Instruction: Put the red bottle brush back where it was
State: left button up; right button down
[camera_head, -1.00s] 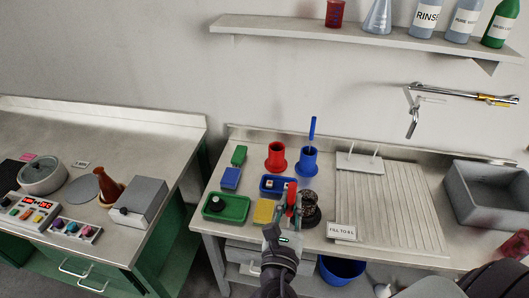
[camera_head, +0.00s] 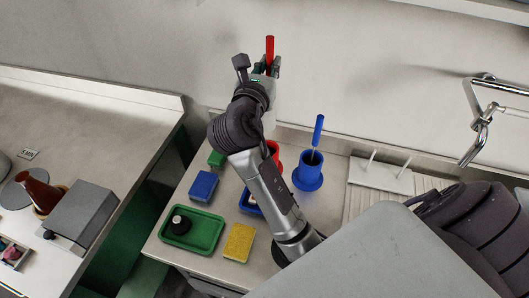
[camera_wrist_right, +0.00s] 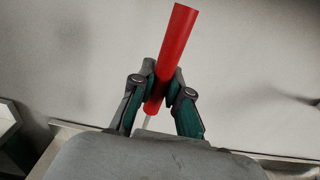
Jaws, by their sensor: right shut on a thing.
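The red bottle brush (camera_head: 270,50) is held up in front of the back wall, its red handle pointing upward. My right gripper (camera_head: 264,70) is shut on the handle. In the right wrist view the red handle (camera_wrist_right: 176,50) stands slightly tilted between the two fingers (camera_wrist_right: 164,98), with a thin pale stem below; the bristles are hidden. The red holder (camera_head: 273,149) stands on the bench below the gripper, partly covered by my right arm. The blue holder (camera_head: 308,176) beside it carries a blue brush (camera_head: 318,131). My left gripper is not in view.
A white peg rack (camera_head: 381,175) stands right of the blue holder. A metal tap (camera_head: 478,140) juts from the wall.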

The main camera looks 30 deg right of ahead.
aim_at(267, 128)
notch_tip(267, 128, down, 13)
jog(key=shift+s+a+r+b, duration=0.1)
jog(key=shift+a+r+b, duration=0.05)
jog(key=shift+b, duration=0.25)
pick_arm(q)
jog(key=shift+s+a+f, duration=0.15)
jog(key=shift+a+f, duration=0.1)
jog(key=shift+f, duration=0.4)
pick_arm(e)
jog(key=shift+f, duration=2.4)
jog(key=shift+f, duration=0.15)
jog(key=c, duration=1.2)
grip_release()
jog(key=shift+o, duration=0.2)
